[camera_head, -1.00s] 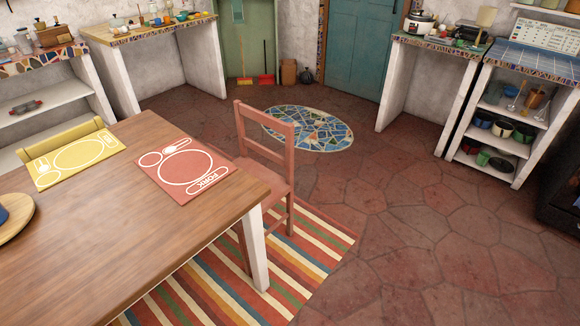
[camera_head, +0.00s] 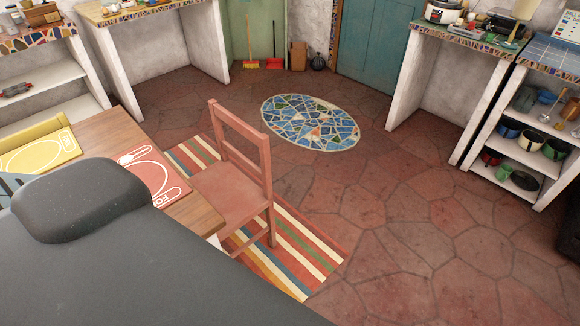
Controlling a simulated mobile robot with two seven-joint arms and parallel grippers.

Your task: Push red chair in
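The red chair (camera_head: 238,172) stands at the far right side of the wooden table (camera_head: 196,213). Its backrest faces away from the table, and its seat front is close to the table edge. Part of its lower legs is hidden by the table and by my own dark arm link, which fills the lower left of the view. A red placemat (camera_head: 152,176) lies on the table in front of the chair. Neither of my grippers shows in the head view.
A striped rug (camera_head: 300,246) lies under the chair. An oval mosaic (camera_head: 310,122) is set in the floor behind it. The stone floor to the right is clear. Shelves (camera_head: 518,150) stand at the right, and a yellow chair (camera_head: 35,132) is at the table's left.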

